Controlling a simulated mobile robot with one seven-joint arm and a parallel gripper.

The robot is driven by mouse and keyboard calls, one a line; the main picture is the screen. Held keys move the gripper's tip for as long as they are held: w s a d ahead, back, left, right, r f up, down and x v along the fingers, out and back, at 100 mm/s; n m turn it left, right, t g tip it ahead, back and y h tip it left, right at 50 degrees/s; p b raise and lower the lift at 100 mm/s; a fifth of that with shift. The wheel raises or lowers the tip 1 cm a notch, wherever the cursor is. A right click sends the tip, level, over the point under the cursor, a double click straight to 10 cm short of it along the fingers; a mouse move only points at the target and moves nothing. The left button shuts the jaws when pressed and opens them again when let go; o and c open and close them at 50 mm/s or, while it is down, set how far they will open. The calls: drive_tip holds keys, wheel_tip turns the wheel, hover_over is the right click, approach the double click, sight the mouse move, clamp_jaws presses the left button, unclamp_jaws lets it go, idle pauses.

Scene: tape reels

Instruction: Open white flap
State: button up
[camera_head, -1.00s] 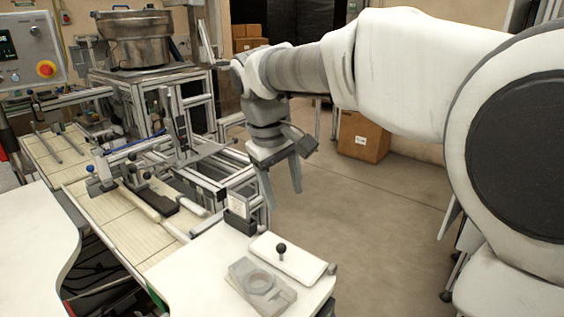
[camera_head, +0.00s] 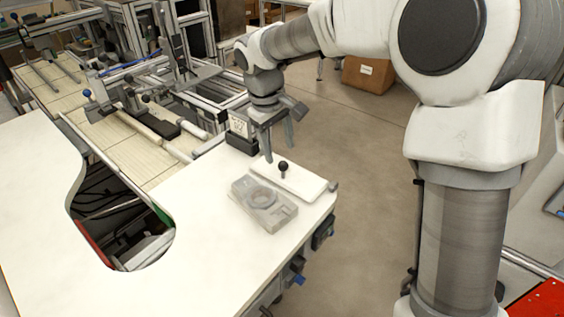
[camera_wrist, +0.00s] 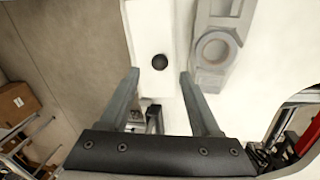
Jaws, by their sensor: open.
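The white flap (camera_head: 303,183) lies flat at the corner of the white table, beside a grey fixture. A black ball knob (camera_head: 283,165) stands up from the flap. In the wrist view the flap (camera_wrist: 148,25) runs up the picture's middle, and its knob (camera_wrist: 160,62) lies ahead of and between my fingers. My gripper (camera_head: 279,158) is open and empty, just behind the flap and above the table edge. In the wrist view my gripper (camera_wrist: 159,74) has its two grey fingers spread wide. Neither finger visibly touches the knob.
The grey fixture (camera_head: 279,214) with a round recess sits close beside the flap. A small dark box with a label (camera_head: 239,133) stands behind it. Machine rails fill the back left. Open floor (camera_head: 345,150) lies to the right of the table.

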sight(282, 162)
drive_tip(key=f, duration=0.5)
drive_tip(key=shift+w+d, duration=0.3)
drive_tip(key=shift+d, duration=0.1)
clamp_jaws()
idle(1.0)
